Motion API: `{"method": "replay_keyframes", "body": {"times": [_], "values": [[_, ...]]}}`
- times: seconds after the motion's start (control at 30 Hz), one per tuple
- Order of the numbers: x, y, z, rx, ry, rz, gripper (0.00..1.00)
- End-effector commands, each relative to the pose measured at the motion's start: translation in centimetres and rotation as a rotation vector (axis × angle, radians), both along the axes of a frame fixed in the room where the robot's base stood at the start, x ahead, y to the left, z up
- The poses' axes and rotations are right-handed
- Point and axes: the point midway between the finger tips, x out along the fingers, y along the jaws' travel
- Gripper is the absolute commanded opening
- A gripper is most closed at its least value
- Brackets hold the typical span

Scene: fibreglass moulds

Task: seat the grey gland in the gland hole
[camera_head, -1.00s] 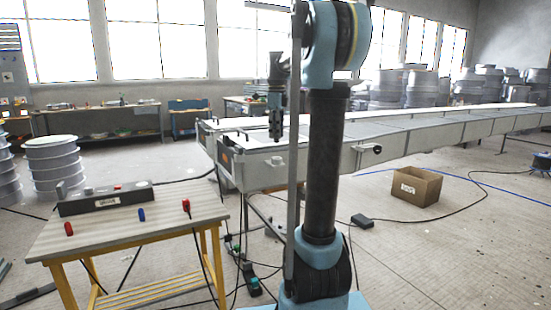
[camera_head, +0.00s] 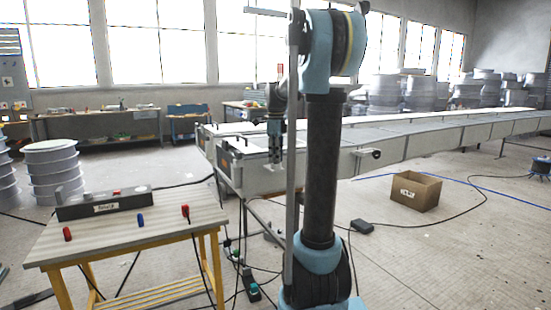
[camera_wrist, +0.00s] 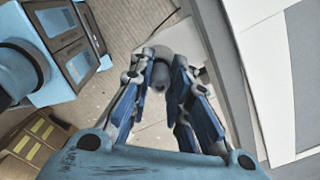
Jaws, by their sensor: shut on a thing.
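In the wrist view my gripper (camera_wrist: 160,88) is shut on the grey gland (camera_wrist: 160,76), a small grey cylinder with a dark round end, held between the two fingertips. In the head view my gripper (camera_head: 274,148) hangs upright at the near side of the long pale mould bench (camera_head: 262,181), close above a small pale fitting on that side. The gland cannot be told apart from that fitting there. The gland hole cannot be made out in either view, and whether the gland touches anything cannot be told.
A wooden-topped table (camera_head: 160,226) at left carries a grey block (camera_head: 104,204), two red pieces and a blue piece (camera_head: 140,219). A cardboard box (camera_head: 415,192) and cables lie on the floor at right. Ringed drums (camera_head: 55,172) stand far left. The floor between table and bench holds cables.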

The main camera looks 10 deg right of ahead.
Motion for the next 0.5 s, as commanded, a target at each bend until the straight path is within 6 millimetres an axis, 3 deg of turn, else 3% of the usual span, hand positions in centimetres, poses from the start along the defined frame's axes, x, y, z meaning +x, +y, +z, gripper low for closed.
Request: {"method": "replay_keyframes", "body": {"times": [0.07,0.1,0.17,0.5], "values": [[0.01,0.02,-0.18,0.0,0.0,0.0,0.04],[0.0,0.02,-0.17,0.0,0.0,0.0,0.24],[0.01,0.04,-0.16,0.0,0.0,0.001,0.38],[0.01,0.11,-0.07,0.0,0.0,0.001,0.38]]}}
